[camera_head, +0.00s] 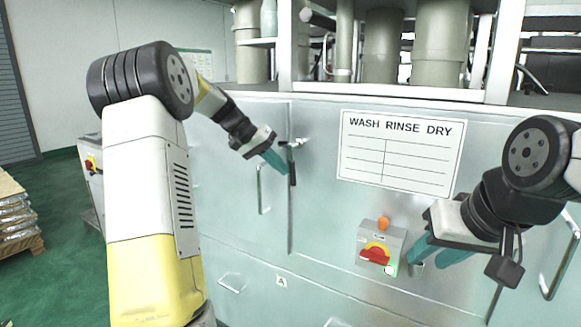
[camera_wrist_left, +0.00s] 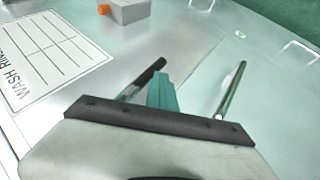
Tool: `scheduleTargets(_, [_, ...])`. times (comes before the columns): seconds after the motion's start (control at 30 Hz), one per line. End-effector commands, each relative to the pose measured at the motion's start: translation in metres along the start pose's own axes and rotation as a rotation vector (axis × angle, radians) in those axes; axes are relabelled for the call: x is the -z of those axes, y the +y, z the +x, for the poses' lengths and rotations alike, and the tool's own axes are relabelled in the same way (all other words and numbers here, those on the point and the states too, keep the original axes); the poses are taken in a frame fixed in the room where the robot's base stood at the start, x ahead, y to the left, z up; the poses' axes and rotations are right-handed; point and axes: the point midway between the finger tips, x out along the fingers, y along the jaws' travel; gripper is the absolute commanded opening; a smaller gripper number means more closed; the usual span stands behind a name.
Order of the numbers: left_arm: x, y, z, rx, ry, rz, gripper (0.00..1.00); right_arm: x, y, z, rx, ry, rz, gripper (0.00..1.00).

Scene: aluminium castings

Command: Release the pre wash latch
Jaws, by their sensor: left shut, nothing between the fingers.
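The latch (camera_head: 292,172) is a metal lever with a black grip, mounted at the seam of the washer's upper left door. In the head view its grip hangs down from the pivot. In the left wrist view the latch's black grip (camera_wrist_left: 149,77) lies just left of the teal fingers. My left gripper (camera_head: 284,170) is shut and empty, its fingertips close beside the grip; I cannot tell whether they touch it. It also shows in the left wrist view (camera_wrist_left: 160,76). My right gripper (camera_head: 426,263) is open and empty, in front of the panel right of the switch box.
A vertical door handle (camera_head: 263,190) stands out left of the latch. A grey switch box (camera_head: 370,240) with a red knob and an orange lamp projects from the panel. A white sign (camera_head: 400,152) reads WASH RINSE DRY. A loaded pallet (camera_head: 18,240) stands at far left.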

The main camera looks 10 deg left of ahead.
Motion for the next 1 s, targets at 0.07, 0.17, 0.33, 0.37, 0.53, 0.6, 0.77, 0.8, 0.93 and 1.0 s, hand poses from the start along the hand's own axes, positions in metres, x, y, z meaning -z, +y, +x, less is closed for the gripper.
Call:
scheduleTargets(0.07, [-0.001, 0.001, 0.003, -0.037, -0.001, -0.018, 0.00, 0.000, 0.000, 0.000, 0.000, 0.000, 0.000, 0.35])
scheduleTargets(0.17, [-0.003, 0.003, 0.005, -0.095, 0.001, -0.050, 0.00, 0.000, 0.000, 0.000, 0.000, 0.000, 0.000, 0.35])
scheduleTargets(0.33, [-0.006, 0.010, 0.012, -0.233, 0.005, -0.122, 0.00, 0.000, 0.000, 0.000, 0.000, 0.000, 0.000, 0.35])
scheduleTargets(0.37, [-0.007, 0.011, 0.013, -0.259, 0.005, -0.135, 0.00, 0.000, 0.000, 0.000, 0.000, 0.000, 0.000, 0.35])
scheduleTargets(0.53, [-0.009, 0.020, 0.018, -0.403, 0.009, -0.209, 0.00, 0.000, 0.000, 0.000, 0.000, 0.000, 0.000, 0.35])
scheduleTargets(0.6, [-0.010, 0.024, 0.019, -0.462, 0.012, -0.241, 0.00, 0.000, 0.000, 0.000, 0.000, 0.000, 0.000, 0.35])
scheduleTargets(0.77, [-0.011, 0.033, 0.023, -0.598, 0.015, -0.311, 0.00, 0.000, 0.000, 0.000, 0.000, 0.000, 0.000, 0.35])
scheduleTargets(0.8, [-0.012, 0.035, 0.024, -0.632, 0.014, -0.328, 0.00, 0.000, 0.000, 0.000, 0.000, 0.000, 0.000, 0.35])
scheduleTargets(0.93, [-0.012, 0.043, 0.025, -0.742, 0.018, -0.385, 0.00, 0.000, 0.000, 0.000, 0.000, 0.000, 0.000, 0.35])
scheduleTargets(1.0, [-0.012, 0.047, 0.025, -0.801, 0.021, -0.415, 0.00, 0.000, 0.000, 0.000, 0.000, 0.000, 0.000, 0.35])
